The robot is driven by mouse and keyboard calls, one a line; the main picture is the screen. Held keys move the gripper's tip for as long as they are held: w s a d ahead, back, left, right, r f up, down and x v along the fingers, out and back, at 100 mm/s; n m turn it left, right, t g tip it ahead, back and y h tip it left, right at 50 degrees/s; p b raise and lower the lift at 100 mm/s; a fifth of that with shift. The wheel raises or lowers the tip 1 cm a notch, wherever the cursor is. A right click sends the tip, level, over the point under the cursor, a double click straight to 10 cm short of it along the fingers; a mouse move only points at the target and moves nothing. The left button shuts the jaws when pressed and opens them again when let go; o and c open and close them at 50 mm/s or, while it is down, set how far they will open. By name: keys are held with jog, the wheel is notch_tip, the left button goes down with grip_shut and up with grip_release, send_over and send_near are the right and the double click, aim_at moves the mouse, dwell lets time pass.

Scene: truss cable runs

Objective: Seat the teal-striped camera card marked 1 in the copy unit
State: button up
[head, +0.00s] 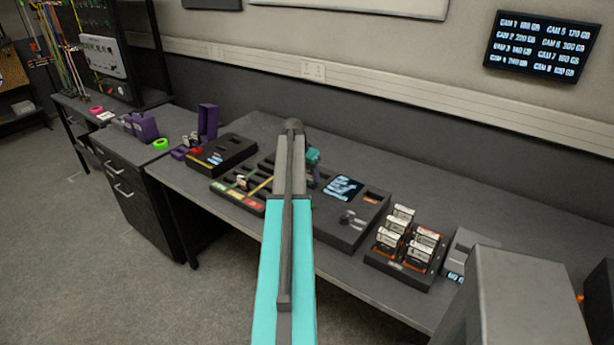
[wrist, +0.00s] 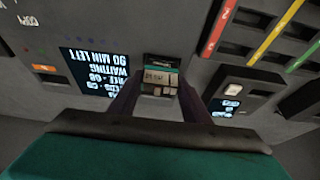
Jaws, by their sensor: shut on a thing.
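The camera card (wrist: 160,78) has a teal stripe along its top edge and a pale label whose small print I cannot read surely. My gripper (wrist: 158,98) is shut on it, one dark finger on each side. The copy unit (head: 368,205) is a dark box with a lit screen, right of my arm in the head view. In the wrist view the copy unit (wrist: 30,50) lies below and behind the card, its screen upside down with "WAITING" and "90 MIN LEFT". Whether the card touches a slot is hidden. My arm hides most of my gripper in the head view.
A tray with coloured strips (head: 252,203) lies left of the copy unit, with a dark box (head: 222,152) behind it. A rack (head: 392,268) of several cards stands to the right, beside a grey box (head: 458,253). A wall screen (head: 541,46) lists camera sizes.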

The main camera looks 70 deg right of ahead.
jog(key=shift+f, duration=0.35)
dwell(0.5)
jog(key=o, duration=1.5)
jog(key=shift+c, duration=0.2)
jog(key=shift+s, duration=0.1)
jog(key=shift+r, duration=0.1)
jog(key=shift+r+p, duration=1.4)
jog(key=shift+r, duration=2.3)
